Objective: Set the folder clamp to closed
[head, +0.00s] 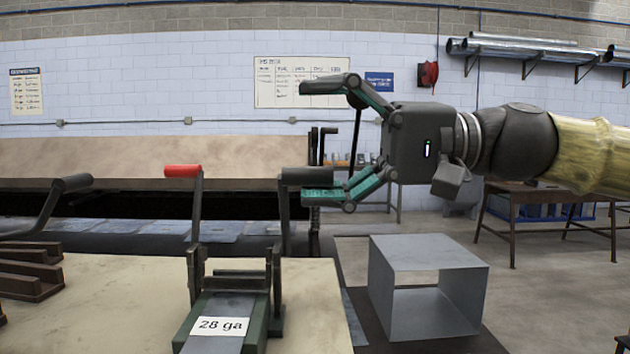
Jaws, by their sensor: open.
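I cannot tell for certain which lever is the folder clamp. A bench device (236,308) labelled "28 ga" stands at the front, with an upright lever tipped by a red grip (183,171) on its left. A lever with a black horizontal grip (306,176) rises on its right. My gripper (308,138) points left at the right of these levers, with its fingers wide apart and nothing held. Its lower finger shows partly behind the black grip; contact cannot be told. A thin dark lever (356,130) stands upright and appears between the fingers, at unclear depth.
A long folding machine with a tan beam (130,160) spans the back. Another black-gripped lever (62,186) leans at the left. A grey open duct box (425,285) stands right of the light bench (110,310). Dark tables (550,190) stand farther back right.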

